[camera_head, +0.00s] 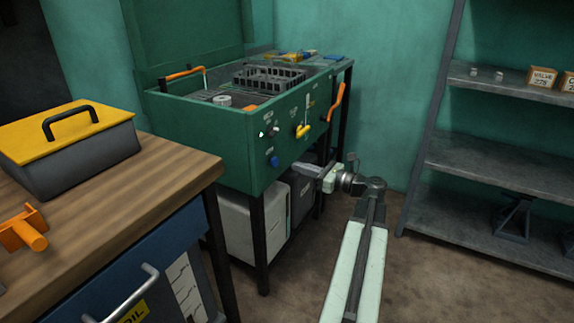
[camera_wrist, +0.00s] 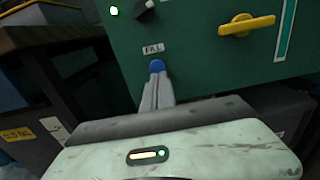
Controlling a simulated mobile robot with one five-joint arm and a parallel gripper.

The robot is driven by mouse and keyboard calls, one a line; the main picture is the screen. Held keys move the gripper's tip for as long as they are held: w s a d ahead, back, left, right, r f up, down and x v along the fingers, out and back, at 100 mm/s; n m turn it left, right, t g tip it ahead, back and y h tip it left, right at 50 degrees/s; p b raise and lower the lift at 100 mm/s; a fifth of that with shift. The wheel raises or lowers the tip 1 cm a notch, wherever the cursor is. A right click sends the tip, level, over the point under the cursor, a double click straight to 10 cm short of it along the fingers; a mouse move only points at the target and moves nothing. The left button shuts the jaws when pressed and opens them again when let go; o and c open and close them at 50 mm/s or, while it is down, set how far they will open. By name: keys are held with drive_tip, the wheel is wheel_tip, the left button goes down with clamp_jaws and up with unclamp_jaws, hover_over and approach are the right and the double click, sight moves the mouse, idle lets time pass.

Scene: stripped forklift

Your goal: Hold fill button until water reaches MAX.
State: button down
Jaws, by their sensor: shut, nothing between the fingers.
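The blue fill button (camera_wrist: 156,66) is on the front of the green tank (camera_wrist: 190,60), below a FILL label (camera_wrist: 153,49). It also shows in the head view (camera_head: 274,161). My gripper (camera_wrist: 157,78) is shut and empty. In the wrist view its fingertips overlap the button's lower edge. In the head view the gripper (camera_head: 295,166) is just right of the button, with a small gap in the picture; I cannot tell whether they touch. A teal strip with a pale border (camera_wrist: 286,28), perhaps the level gauge, is at upper right. No MAX mark is readable.
A yellow handle (camera_wrist: 240,25) is right of the button. A black knob (camera_wrist: 145,8) and a lit green lamp (camera_wrist: 114,11) are above it. An orange lever (camera_head: 336,101) is at the tank's right end. A wooden bench (camera_head: 150,190) stands left; shelves (camera_head: 490,160) stand right.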

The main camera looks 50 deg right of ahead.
drive_tip(key=v, duration=0.7)
drive_tip(key=shift+s, duration=0.1)
